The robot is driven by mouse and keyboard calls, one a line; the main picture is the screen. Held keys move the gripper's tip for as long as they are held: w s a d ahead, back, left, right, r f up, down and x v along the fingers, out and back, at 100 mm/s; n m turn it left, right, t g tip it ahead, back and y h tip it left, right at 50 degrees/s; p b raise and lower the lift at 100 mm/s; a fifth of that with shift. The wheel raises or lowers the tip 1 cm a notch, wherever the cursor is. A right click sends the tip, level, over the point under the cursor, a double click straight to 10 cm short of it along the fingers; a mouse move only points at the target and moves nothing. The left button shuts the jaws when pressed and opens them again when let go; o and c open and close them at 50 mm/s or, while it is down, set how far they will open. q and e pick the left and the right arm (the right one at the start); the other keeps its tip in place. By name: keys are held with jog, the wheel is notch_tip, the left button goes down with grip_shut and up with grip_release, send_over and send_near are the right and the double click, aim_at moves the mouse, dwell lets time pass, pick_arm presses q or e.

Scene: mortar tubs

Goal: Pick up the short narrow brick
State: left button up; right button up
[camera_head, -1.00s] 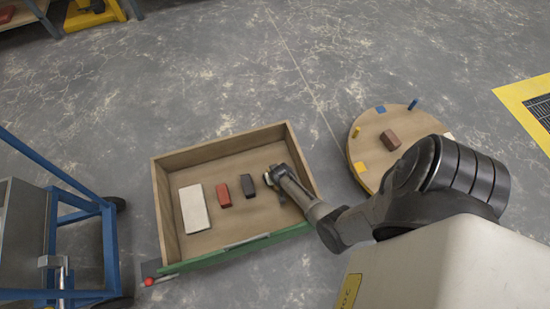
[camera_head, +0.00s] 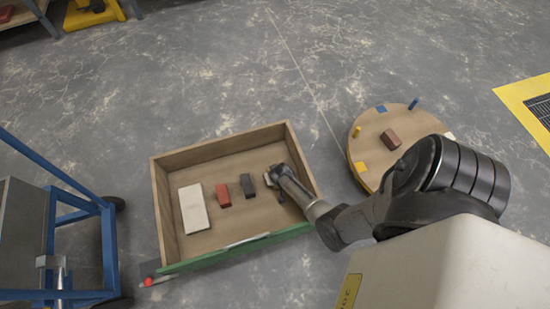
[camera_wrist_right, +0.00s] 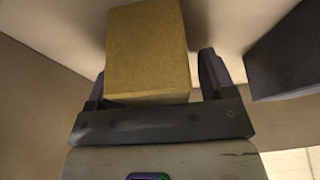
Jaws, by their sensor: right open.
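My right gripper (camera_head: 273,178) is down inside the wooden drawer (camera_head: 163,208), at its right side. In the wrist view its jaws (camera_wrist_right: 155,76) are open, with one finger on each side of a short, yellow-tan brick (camera_wrist_right: 148,45). The brick lies between the fingers; I cannot tell whether they touch it. In the head view the gripper mostly hides this brick. A dark grey brick (camera_head: 247,185) lies just left of the gripper; it also shows at the right of the wrist view (camera_wrist_right: 288,55). A red brick (camera_head: 223,195) lies further left. My left gripper is not in view.
A pale flat slab (camera_head: 194,209) lies at the drawer's left. The drawer has raised wooden walls and a green front (camera_head: 200,262). A round wooden board (camera_head: 372,130) with a brown brick (camera_head: 391,139) stands to the right. A blue cart frame (camera_head: 105,240) stands left.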

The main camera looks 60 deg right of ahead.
jog(key=c, duration=1.2)
jog(key=shift+c, duration=0.3)
jog(key=shift+r, duration=0.1)
